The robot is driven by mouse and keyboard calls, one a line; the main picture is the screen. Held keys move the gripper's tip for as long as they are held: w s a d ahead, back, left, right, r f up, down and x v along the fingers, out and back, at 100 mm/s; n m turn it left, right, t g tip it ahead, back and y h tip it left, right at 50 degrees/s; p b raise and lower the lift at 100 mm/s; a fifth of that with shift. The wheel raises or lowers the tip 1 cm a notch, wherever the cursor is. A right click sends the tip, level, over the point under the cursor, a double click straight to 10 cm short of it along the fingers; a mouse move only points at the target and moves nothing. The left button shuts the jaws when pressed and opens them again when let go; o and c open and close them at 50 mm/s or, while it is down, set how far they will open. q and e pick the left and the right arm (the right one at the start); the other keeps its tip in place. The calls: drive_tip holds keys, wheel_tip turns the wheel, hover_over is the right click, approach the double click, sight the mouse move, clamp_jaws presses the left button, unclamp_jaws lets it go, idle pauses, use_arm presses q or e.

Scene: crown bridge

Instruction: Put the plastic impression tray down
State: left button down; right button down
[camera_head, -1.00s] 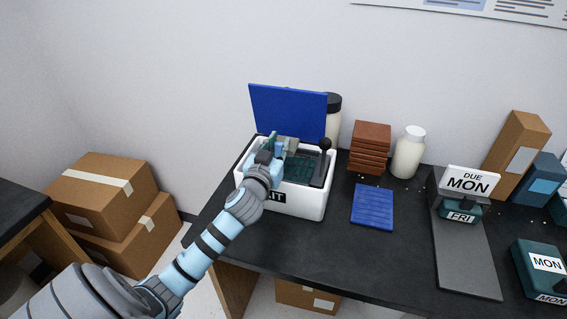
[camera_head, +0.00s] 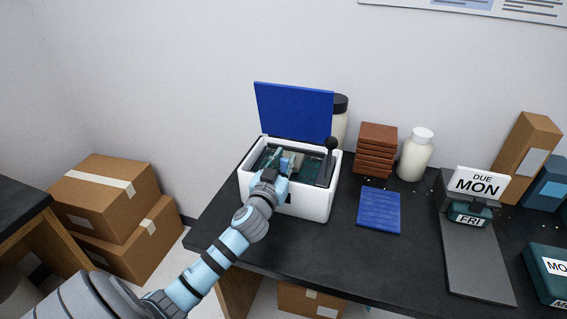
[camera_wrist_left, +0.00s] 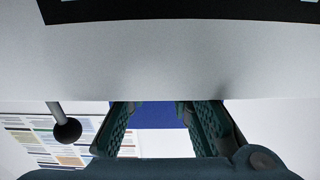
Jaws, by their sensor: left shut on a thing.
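My left gripper (camera_head: 284,162) reaches over the front wall of the white kit box (camera_head: 314,205), its fingers inside the opening. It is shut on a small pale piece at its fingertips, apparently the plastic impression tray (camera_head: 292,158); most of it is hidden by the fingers. Whether it touches the box floor I cannot tell. In the left wrist view my left gripper (camera_wrist_left: 163,130) shows its two teal-padded fingers apart, and what they hold is not clear there. The box's blue lid (camera_head: 294,112) stands open at the back. My right gripper is not in view.
A dark ball-topped lever (camera_head: 331,145) stands at the box's right. A blue ribbed mat (camera_head: 379,211), brown stacked blocks (camera_head: 377,150), a white bottle (camera_head: 415,155) and a grey stand with a MON sign (camera_head: 478,184) are farther right. The bench front is clear.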

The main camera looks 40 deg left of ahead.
use_arm(q)
drive_tip(key=c, duration=1.8)
unclamp_jaws()
drive_tip(key=shift+s+f, duration=0.15)
drive_tip(key=shift+f, duration=0.45)
drive_tip(key=o, duration=0.4)
drive_tip(key=shift+d, duration=0.2)
drive_tip(key=shift+c, duration=0.2)
drive_tip(key=shift+r, duration=0.2)
drive_tip(key=shift+r+p, duration=0.4)
drive_tip(key=shift+p, duration=0.3)
drive_tip(key=v, duration=1.1)
drive_tip(key=shift+s+r, duration=0.2)
drive_tip(key=shift+s, duration=0.1)
